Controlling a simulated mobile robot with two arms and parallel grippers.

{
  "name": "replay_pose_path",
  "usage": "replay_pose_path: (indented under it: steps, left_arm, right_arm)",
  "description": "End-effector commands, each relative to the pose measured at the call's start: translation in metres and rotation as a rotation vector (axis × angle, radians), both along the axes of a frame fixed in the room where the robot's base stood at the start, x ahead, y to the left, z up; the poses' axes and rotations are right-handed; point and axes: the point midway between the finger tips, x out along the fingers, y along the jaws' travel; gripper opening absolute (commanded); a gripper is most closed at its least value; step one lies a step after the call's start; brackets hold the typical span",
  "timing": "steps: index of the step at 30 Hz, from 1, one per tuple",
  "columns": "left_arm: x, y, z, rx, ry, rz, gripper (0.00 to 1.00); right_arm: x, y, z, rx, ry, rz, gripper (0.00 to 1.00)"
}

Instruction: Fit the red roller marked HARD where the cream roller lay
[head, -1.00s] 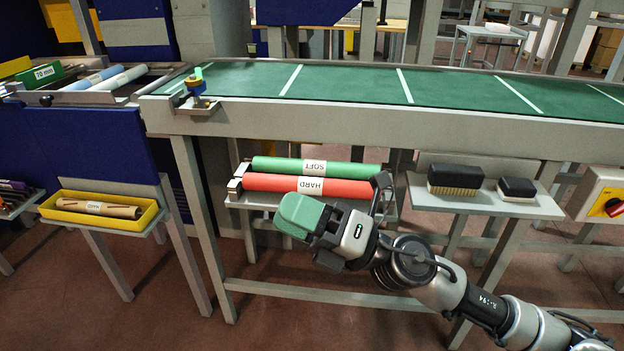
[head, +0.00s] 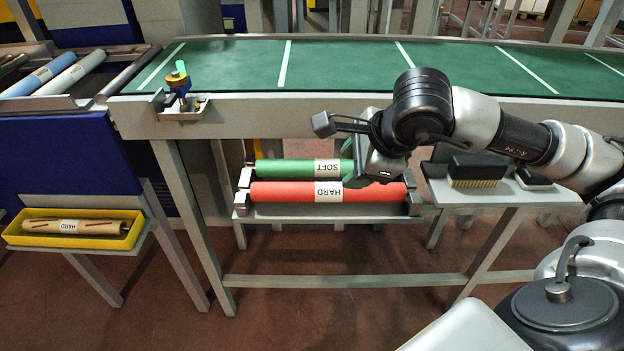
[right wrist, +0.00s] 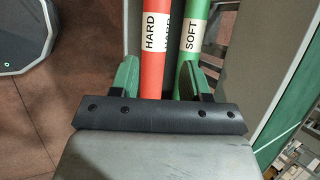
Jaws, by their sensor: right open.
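The red roller marked HARD (head: 285,193) lies across a low rack under the conveyor, in front of the green roller marked SOFT (head: 283,169). My right gripper (head: 352,166) is over the right part of these rollers, partly hidden behind its own wrist. In the right wrist view its open green-padded fingers (right wrist: 157,80) stand either side of the red roller (right wrist: 153,70), the right finger overlapping the green roller (right wrist: 198,15). I cannot tell whether they touch. A cream roller (head: 72,74) lies beside a blue roller (head: 40,74) in the frame at upper left. My left gripper is not in view.
The green conveyor (head: 340,65) runs above the rack (head: 300,211). Two brushes (head: 475,170) sit on a shelf at right.

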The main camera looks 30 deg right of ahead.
Motion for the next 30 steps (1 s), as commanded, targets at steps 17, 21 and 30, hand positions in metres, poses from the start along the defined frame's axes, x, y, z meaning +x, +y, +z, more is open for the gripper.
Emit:
replay_pose_path:
  steps: [17, 21, 30]
  left_arm:
    - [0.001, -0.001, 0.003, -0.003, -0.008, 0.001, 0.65]
    - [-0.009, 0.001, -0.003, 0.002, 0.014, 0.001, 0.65]
    - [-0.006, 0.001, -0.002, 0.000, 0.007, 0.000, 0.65]
  right_arm:
    - [0.035, 0.014, -0.064, 0.007, 0.005, 0.003, 0.47]
    - [0.043, 0.016, -0.078, 0.006, 0.004, 0.004, 0.47]
    - [0.045, 0.016, -0.082, 0.006, 0.002, 0.005, 0.45]
